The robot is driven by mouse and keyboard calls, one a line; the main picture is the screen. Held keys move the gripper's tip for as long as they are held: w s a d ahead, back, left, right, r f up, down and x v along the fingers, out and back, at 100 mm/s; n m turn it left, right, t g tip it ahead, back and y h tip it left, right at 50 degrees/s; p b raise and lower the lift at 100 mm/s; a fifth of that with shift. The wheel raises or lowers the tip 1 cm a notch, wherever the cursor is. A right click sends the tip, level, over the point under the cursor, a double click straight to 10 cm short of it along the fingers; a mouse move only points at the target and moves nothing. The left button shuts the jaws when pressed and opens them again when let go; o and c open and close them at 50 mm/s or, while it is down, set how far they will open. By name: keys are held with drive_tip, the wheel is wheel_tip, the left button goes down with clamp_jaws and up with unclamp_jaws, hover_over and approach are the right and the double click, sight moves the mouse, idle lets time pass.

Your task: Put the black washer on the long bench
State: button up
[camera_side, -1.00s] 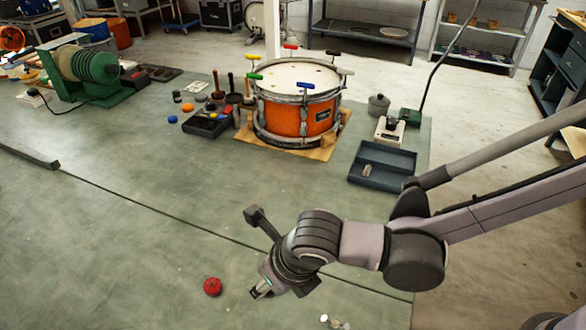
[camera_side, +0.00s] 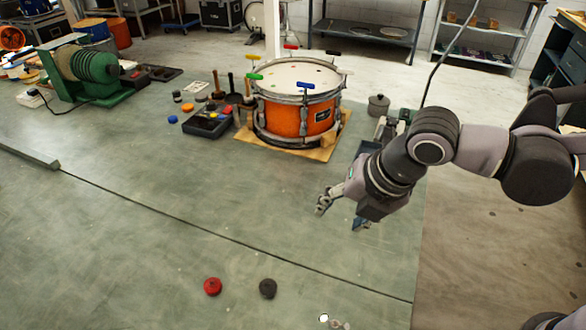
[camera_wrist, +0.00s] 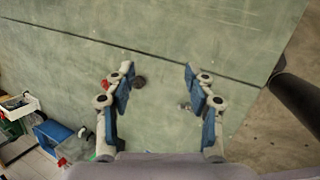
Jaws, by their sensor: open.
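The black washer (camera_side: 268,288) appears to be the dark round piece lying flat on the long green bench top (camera_side: 130,260), on the near side of a dark seam. It also shows in the wrist view (camera_wrist: 139,82), just inside the left finger. A red round piece (camera_side: 212,287) lies to its left, apart from it; in the wrist view it is mostly hidden behind the left finger. My gripper (camera_side: 342,215) is open and empty, raised above the bench, well up and right of the black washer. Both spread fingers show in the wrist view (camera_wrist: 158,75).
An orange drum (camera_side: 297,115) on a board stands at the back centre. A black tray of small parts (camera_side: 207,124) is left of it. Small shiny pieces (camera_side: 335,322) lie at the front edge of view.

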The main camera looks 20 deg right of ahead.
drive_tip(key=s+d+m+t, duration=0.1)
drive_tip(key=s+d+m, duration=0.1)
drive_tip(key=d+m, duration=1)
drive_tip(key=s+d+m+t+h, duration=0.1)
drive_tip(key=s+d+m, duration=0.1)
drive_tip(key=d+m, duration=1)
drive_tip(key=shift+d+f+m+h, duration=0.25)
drive_tip(key=shift+d+m+h, duration=0.1)
drive_tip(key=shift+m, duration=1.95)
